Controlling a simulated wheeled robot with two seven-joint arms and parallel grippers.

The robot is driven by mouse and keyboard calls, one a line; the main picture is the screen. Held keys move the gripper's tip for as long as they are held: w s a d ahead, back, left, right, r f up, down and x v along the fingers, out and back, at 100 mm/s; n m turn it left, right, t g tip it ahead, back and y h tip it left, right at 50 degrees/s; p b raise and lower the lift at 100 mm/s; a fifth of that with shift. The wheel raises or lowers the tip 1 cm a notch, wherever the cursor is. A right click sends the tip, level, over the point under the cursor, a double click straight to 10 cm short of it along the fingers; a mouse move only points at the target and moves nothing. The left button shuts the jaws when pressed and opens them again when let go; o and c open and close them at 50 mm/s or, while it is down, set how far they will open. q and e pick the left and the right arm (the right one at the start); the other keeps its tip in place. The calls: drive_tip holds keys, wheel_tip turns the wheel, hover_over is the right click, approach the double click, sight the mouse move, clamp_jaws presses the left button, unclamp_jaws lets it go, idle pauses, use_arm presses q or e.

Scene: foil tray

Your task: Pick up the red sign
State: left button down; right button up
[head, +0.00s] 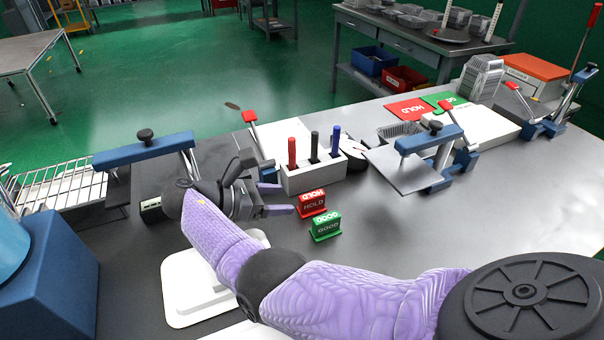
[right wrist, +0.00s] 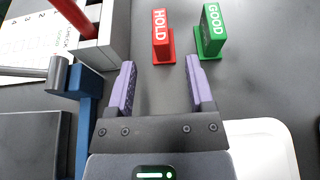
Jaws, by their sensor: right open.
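The red sign (head: 312,203), marked HOLD, stands upright on the table. It also shows in the right wrist view (right wrist: 162,36), ahead of the fingertips and between their lines. My right gripper (head: 281,199) is open and empty, its fingers pointing at the red sign from the left in the head view. The right gripper's fingers also show in the right wrist view (right wrist: 160,80), apart from the sign. A green GOOD sign (head: 326,227) stands close beside the red one; in the right wrist view it (right wrist: 211,30) is to the right. My left gripper is not in view.
A white holder (head: 315,178) with red, black and blue markers stands just behind the signs. A blue clamp (head: 145,149) is at the left. A white plate (head: 190,290) lies under my right arm. The table right of the signs is clear.

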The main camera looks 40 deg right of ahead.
sight(300, 201)
drive_tip(key=x, duration=0.2)
drive_tip(key=b+x, duration=0.1)
drive_tip(key=x, duration=0.5)
drive_tip(key=shift+f, duration=0.3)
clamp_jaws()
